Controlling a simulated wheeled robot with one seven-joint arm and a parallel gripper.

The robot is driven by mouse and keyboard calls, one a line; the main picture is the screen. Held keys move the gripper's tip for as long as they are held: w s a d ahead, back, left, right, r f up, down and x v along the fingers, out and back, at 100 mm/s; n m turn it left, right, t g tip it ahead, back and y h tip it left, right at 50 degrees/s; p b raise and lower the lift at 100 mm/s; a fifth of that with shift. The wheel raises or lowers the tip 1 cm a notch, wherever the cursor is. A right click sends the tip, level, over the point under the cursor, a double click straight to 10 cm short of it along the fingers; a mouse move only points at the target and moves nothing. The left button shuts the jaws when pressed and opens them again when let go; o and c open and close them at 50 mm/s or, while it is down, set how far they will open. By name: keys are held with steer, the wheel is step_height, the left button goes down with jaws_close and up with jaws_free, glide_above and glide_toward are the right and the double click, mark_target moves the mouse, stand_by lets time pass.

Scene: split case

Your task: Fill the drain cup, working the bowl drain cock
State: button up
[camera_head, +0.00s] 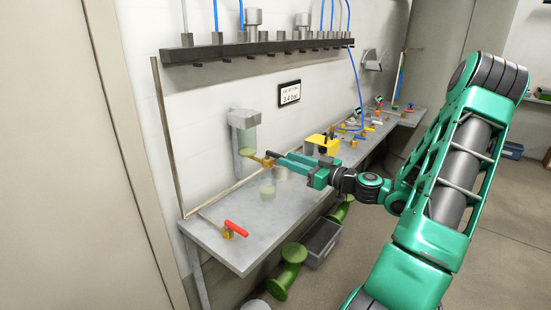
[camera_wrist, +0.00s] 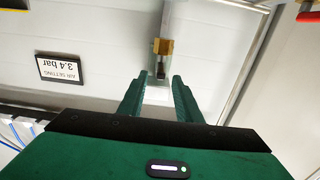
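The bowl (camera_head: 245,137) is a clear, greenish vessel on a grey wall fitting above the bench, with yellow-green liquid low in it. The brass drain cock (camera_head: 262,161) sits below it; in the wrist view the cock (camera_wrist: 163,46) shows with a dark lever end just beyond my fingertips. The drain cup (camera_head: 268,190) is clear and stands on the bench under the cock; a pale green tint shows in it, its level unclear. My gripper (camera_head: 274,158) is at the cock. In the wrist view its fingers (camera_wrist: 159,78) are apart, with nothing clearly gripped.
The grey bench (camera_head: 210,239) runs along the wall. A red-handled valve (camera_head: 235,229) lies at its near end. A yellow device (camera_head: 326,143) stands farther along, close behind my gripper. A sign (camera_head: 289,93) reads 3.4 bar. A grey bin (camera_head: 321,241) and green pipe parts (camera_head: 288,271) are below.

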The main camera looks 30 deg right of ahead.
mark_target(278, 154)
steer(key=x, duration=0.5)
steer(key=shift+w+a, duration=0.1)
steer(key=shift+w, duration=0.3)
jaws_close()
